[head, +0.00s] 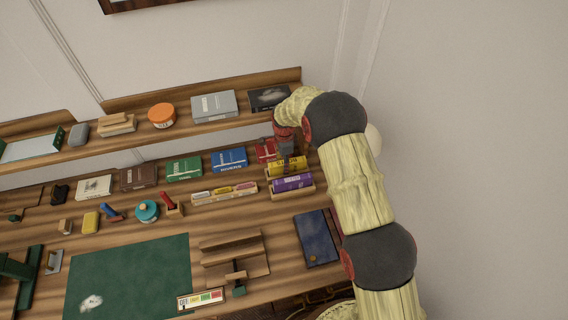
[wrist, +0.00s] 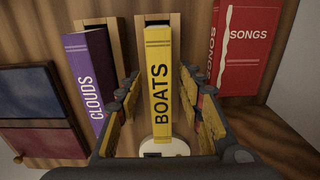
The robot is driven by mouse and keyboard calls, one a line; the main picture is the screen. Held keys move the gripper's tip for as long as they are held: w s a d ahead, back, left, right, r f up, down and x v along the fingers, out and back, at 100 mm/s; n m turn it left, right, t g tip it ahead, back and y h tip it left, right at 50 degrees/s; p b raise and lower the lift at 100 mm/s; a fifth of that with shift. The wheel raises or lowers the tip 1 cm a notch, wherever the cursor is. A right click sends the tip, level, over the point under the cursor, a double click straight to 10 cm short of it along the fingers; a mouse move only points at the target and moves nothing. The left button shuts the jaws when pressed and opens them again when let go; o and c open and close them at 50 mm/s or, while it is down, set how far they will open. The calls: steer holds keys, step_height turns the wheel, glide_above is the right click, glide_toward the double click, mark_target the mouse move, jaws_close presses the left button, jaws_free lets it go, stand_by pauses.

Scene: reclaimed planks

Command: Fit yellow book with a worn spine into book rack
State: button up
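The yellow book (wrist: 158,85), lettered BOATS, stands spine toward the wrist camera between my fingers. Its far end meets a wooden slot of the book rack (wrist: 137,40); how deep it sits is hidden. In the head view the yellow book (head: 288,166) is beside a purple book (head: 292,183) in the rack (head: 309,189). My gripper (wrist: 160,88) is open around the yellow book, with a narrow gap visible on each side. In the head view my gripper (head: 286,146) is just above it, partly hidden by my arm. No clear spine wear shows.
The purple book CLOUDS (wrist: 86,80) stands close left of my fingers. A red book SONGS (wrist: 245,45) is on the right. A dark blue book (head: 316,238) lies in front of the rack. A shelf (head: 220,124) with a grey box (head: 214,106) runs behind.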

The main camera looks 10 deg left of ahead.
steer(key=shift+r, duration=0.15)
step_height(320, 180, up, 12)
steer(key=p, duration=0.1)
stand_by(0.3)
steer(key=shift+r, duration=0.1)
steer(key=s+d+r+n+t, duration=0.1)
steer(key=s+d+r+n, duration=0.25)
steer(key=d+r, duration=0.7)
steer(key=s+d+r+n+t, duration=0.15)
steer(key=s+d+r, duration=0.45)
steer(key=r, duration=0.8)
steer(key=s+d+r+n+t, duration=0.1)
steer(key=s+d+r+n, duration=0.1)
steer(key=s+d+r, duration=0.3)
steer(key=s+d+r+n+t, duration=0.1)
steer(key=s+d+r+n, duration=0.1)
steer(key=s+d, duration=0.5)
steer(key=s+d+n+t, duration=0.1)
steer(key=s+d+n, duration=0.2)
steer(key=s, duration=1.1)
steer(key=shift+d+f+n, duration=0.35)
steer(key=shift+d+n, duration=0.05)
steer(key=shift+d, duration=0.3)
